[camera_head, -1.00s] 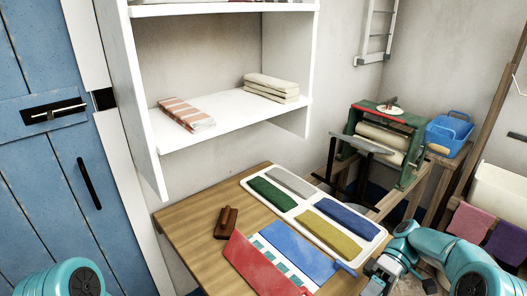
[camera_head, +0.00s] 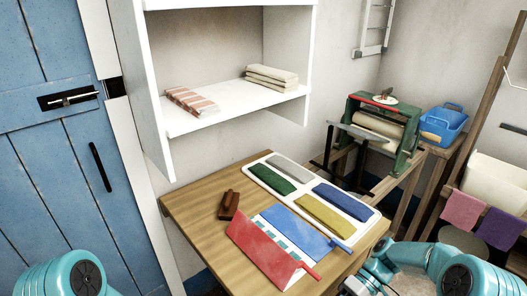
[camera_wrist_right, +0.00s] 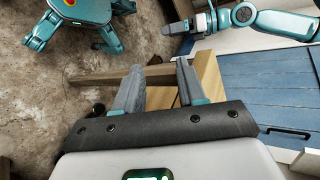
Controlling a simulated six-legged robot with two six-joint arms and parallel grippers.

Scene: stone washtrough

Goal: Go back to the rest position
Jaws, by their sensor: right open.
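My right gripper (camera_wrist_right: 157,82) is open in the right wrist view, with nothing between its two grey fingers. In the head view it shows only partly, at the bottom edge (camera_head: 364,283), near the right front corner of the wooden table (camera_head: 200,205). My left arm shows at the bottom left of the head view, but its gripper is out of that frame. In the right wrist view, what looks like my left gripper (camera_wrist_right: 188,26) is at the top; its jaws are too small to judge.
On the table are a white tray (camera_head: 300,196) with several coloured folded cloths, a red-and-blue flat item (camera_head: 265,250) and a brown block (camera_head: 229,205). A shelf (camera_head: 230,108) holds folded cloths. A green wringer (camera_head: 381,125) and blue basket (camera_head: 443,124) stand at the right.

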